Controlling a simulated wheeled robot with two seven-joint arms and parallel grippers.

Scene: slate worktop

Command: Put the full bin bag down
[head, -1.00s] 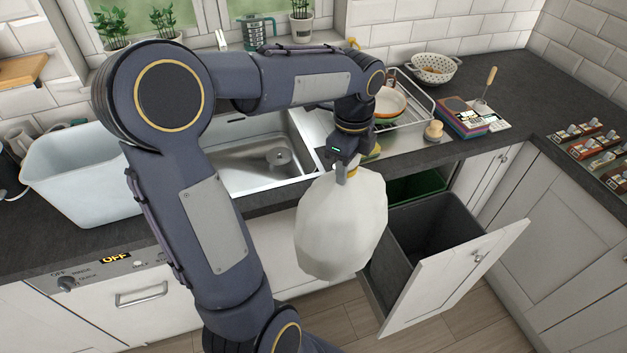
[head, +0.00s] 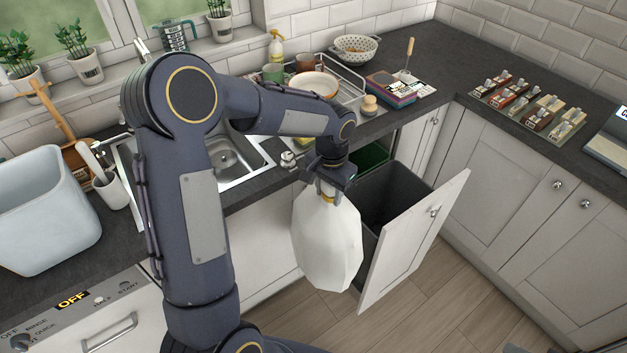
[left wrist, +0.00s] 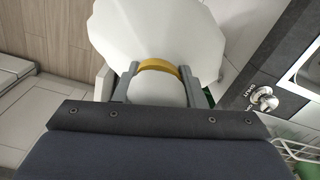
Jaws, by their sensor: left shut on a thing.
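The full bin bag (head: 327,245) is white and bulging, with a yellow tie at its neck. My left gripper (head: 329,190) is shut on the neck of the bag, and the bag hangs below it in front of the cabinets, to the left of the open pull-out bin. In the left wrist view the two fingers of my left gripper (left wrist: 157,82) sit either side of the bag's neck by the yellow tie (left wrist: 158,66), with the white bag (left wrist: 150,30) beyond. The bag's underside does not show touching anything. My right gripper is not in view.
The pull-out bin drawer (head: 415,240) stands open, with a dark grey bin (head: 385,195) and a green one (head: 371,158) behind its front. Wooden floor (head: 430,305) is clear to the right. A pale blue tub (head: 45,225) stands on the worktop at left.

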